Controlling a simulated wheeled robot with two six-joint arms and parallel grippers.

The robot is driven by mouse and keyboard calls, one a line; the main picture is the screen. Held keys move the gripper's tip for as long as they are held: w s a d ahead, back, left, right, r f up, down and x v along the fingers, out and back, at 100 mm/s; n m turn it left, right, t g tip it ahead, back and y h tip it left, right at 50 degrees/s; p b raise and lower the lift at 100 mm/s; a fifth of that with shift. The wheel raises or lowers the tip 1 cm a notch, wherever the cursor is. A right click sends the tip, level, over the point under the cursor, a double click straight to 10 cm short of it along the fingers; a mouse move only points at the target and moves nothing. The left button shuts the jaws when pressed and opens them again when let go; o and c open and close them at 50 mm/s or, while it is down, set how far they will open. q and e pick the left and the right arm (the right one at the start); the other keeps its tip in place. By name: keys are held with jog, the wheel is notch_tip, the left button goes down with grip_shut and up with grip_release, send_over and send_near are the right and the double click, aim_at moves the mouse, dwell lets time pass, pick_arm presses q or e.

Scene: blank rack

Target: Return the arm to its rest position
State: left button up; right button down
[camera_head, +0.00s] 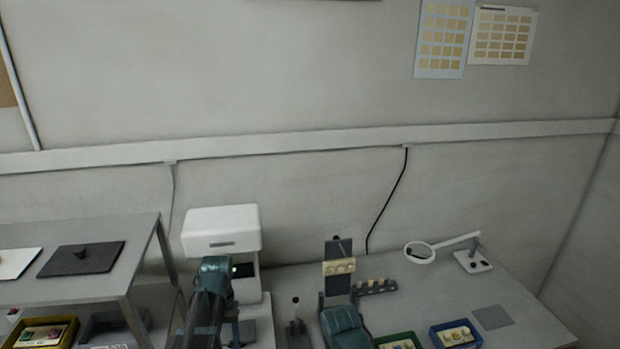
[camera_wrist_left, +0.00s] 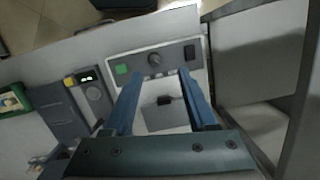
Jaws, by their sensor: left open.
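My left arm (camera_head: 213,283) comes up from the bottom edge in the head view, in front of a white machine (camera_head: 222,235). Its fingers cannot be made out there. In the left wrist view my left gripper (camera_wrist_left: 159,74) is open, with two blue fingers apart and nothing held between them. Beyond the fingers is a grey plate with a dark block (camera_wrist_left: 166,101), and a panel with a green button and a knob (camera_wrist_left: 154,59). My right arm (camera_head: 345,328) shows at the bottom middle of the head view; its fingertips are not clear.
A dark upright stand (camera_head: 338,249) holds a beige strip. A small rack (camera_head: 375,287), blue tray (camera_head: 437,338), green tray (camera_head: 383,341) and magnifier lamp (camera_head: 420,252) are on the table (camera_head: 420,300). A shelf (camera_head: 70,291) stands left. The table's right part is mostly clear.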

pick_arm(q)
jog(key=s+d+m, duration=0.1)
jog(key=s+d, duration=0.2)
jog(key=d, duration=0.3)
jog(key=s+d+f+m+t, duration=0.1)
jog(key=s+d+m, duration=0.1)
jog(key=d, duration=0.4)
jog(key=s+d+m+y+b, duration=0.1)
jog(key=s+d+m, duration=0.1)
jog(key=s+d, duration=0.2)
jog(key=shift+s+d+f+t, duration=0.3)
jog(key=shift+s+d+t, duration=0.1)
jog(key=shift+d, duration=0.85)
